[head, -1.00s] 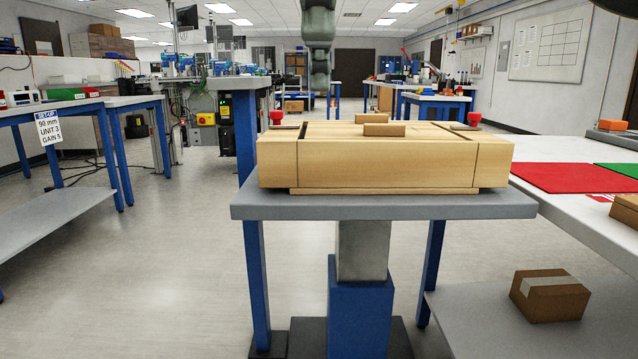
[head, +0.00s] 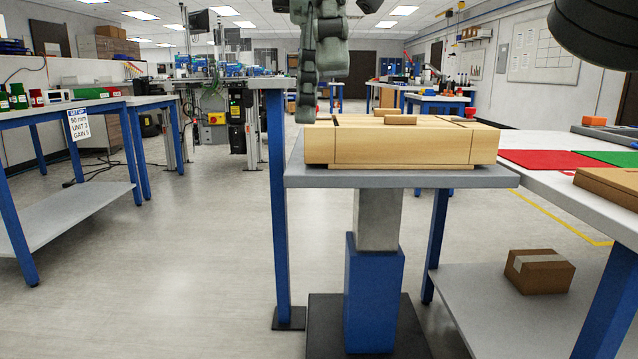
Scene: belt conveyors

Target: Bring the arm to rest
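Grey-green jointed parts of mine (head: 331,45) hang down from the top edge at the centre. The lower strand (head: 306,95) ends in front of the left end of a wooden box. The higher strand ends above the box, a little to the right. I cannot make out separate fingertips, an opening or a held thing on either strand. Whether the lower end touches the box cannot be told. A dark rounded part, likely mine, fills the top right corner. The light wooden box (head: 400,147) lies on a grey-topped stand (head: 440,179), with a small wooden block (head: 400,120) on top.
A white table (head: 535,180) at right carries a red mat (head: 540,159), a green mat (head: 612,158) and a cardboard box (head: 610,186). A taped carton (head: 539,271) sits on the shelf below. Blue-legged benches (head: 70,105) stand at left. Floor (head: 205,260) between benches and stand is clear.

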